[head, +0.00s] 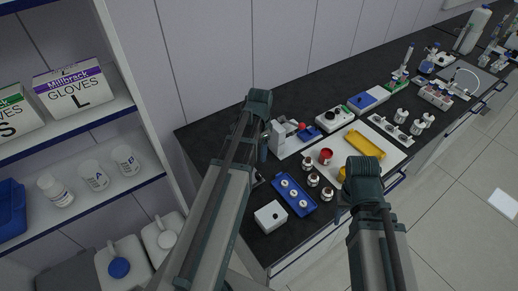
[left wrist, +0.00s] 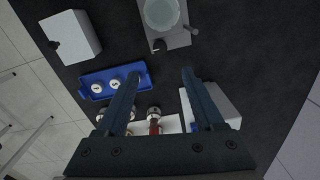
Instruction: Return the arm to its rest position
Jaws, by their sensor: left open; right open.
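My left arm reaches up from the bottom left in the head view. My left gripper (head: 262,152) hangs over the near left end of the dark bench, mostly hidden behind its arm. In the left wrist view its two fingers (left wrist: 160,78) are spread apart with nothing between the tips, above the bench top. My right arm comes in from the bottom right. My right gripper (head: 343,210) points down near the bench's front edge and is largely hidden by its own wrist; no held object shows.
A blue tray (head: 279,209) with several small items and a white box (head: 270,217) stand near the left gripper. A white mat (head: 391,159) holds a yellow rack (head: 365,145) and a red-topped container (head: 326,156). Shelves (head: 75,123) stand at left.

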